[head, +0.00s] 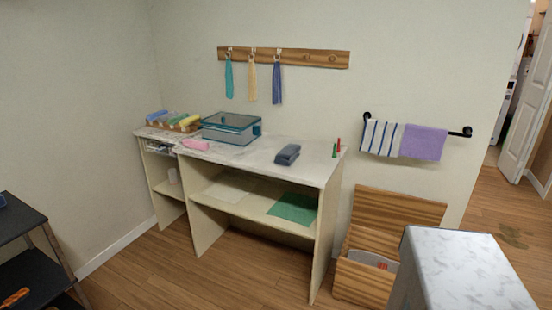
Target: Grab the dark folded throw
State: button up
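The dark folded throw (287,155) is a small dark blue-grey folded bundle. It lies on the marble-look top of the shelf unit (318,172), right of the middle. Bare top surrounds it, and nothing covers it. My gripper is not in view.
A teal glass box (231,128) and a pink cloth (195,145) lie left of the throw. Small red and green items (336,147) stand to its right. A wooden bin (375,250) and a marble-topped block (462,265) stand at right. Open floor lies in front of the shelves.

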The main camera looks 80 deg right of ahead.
aim_at(288, 155)
jog(key=u, duration=0.05)
jog(key=k, duration=0.55)
jog(key=u, duration=0.1)
jog(key=i, duration=1.05)
jog(key=z, duration=0.55)
jog(key=i, duration=0.7)
jog(key=z, duration=0.7)
jog(key=i, duration=0.5)
jog(key=z, duration=0.75)
jog(key=i, duration=0.5)
jog(key=z, duration=0.35)
